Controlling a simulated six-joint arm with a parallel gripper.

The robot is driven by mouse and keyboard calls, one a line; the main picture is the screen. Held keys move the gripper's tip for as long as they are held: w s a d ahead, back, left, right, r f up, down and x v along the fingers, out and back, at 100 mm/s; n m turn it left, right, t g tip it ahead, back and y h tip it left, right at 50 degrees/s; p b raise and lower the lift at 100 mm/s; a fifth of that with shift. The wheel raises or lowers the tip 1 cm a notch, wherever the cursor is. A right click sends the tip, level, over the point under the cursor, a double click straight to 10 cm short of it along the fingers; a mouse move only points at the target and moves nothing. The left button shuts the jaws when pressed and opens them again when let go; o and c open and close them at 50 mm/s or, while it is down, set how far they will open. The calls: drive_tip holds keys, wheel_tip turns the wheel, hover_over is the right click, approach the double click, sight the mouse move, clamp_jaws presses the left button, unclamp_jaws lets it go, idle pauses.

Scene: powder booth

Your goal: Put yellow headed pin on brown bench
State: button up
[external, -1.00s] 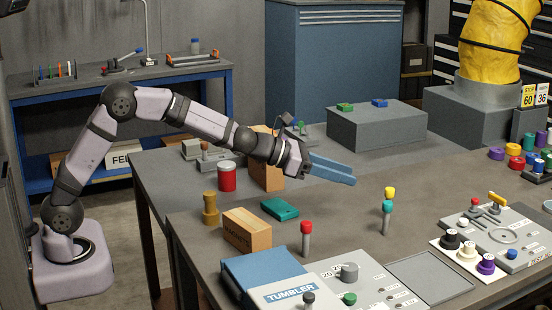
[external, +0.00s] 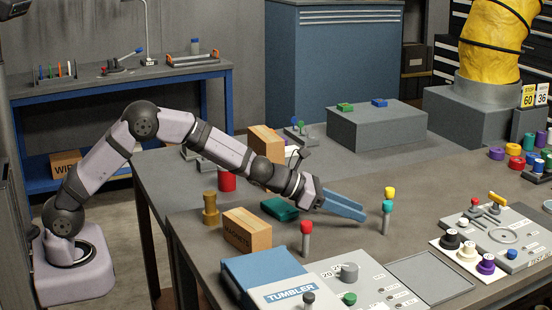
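The yellow headed pin (external: 389,192) stands upright right of the picture's middle. Its lower part is hidden by a teal headed pin (external: 387,207) just in front of it. My gripper (external: 363,212) is low over the brownish bench (external: 330,245), with its blue fingers pointing right and slightly down. The fingers show a gap between them and hold nothing. Their tips are just left of the two pins, apart from them in the picture; the depth between them is hard to tell.
A red headed pin (external: 306,228) stands in front of my gripper. A teal block (external: 280,208) and a cardboard box (external: 247,230) lie to the left. The blue tumbler box (external: 262,270) and control panels (external: 375,285) fill the front. A large grey block (external: 377,127) stands behind.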

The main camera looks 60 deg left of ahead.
drive_tip(key=shift+t, duration=0.5)
drive_tip(key=w+r, duration=0.2)
drive_tip(key=w, duration=0.1)
drive_tip(key=shift+r, duration=0.3)
drive_tip(key=shift+w+a+r, duration=0.1)
drive_tip(key=shift+r, duration=0.25)
drive_tip(key=shift+p+x, duration=0.7)
drive_tip(key=shift+x, duration=0.45)
drive_tip(key=w+p, duration=0.2)
drive_tip(key=p, duration=0.1)
drive_tip(key=shift+w+d+f, duration=0.15)
drive_tip(key=shift+w+d, duration=0.05)
drive_tip(key=shift+d, duration=0.05)
drive_tip(key=shift+p+x, duration=1.2)
drive_tip(key=shift+x, duration=0.2)
drive_tip(key=shift+a+f, duration=0.1)
clamp_jaws()
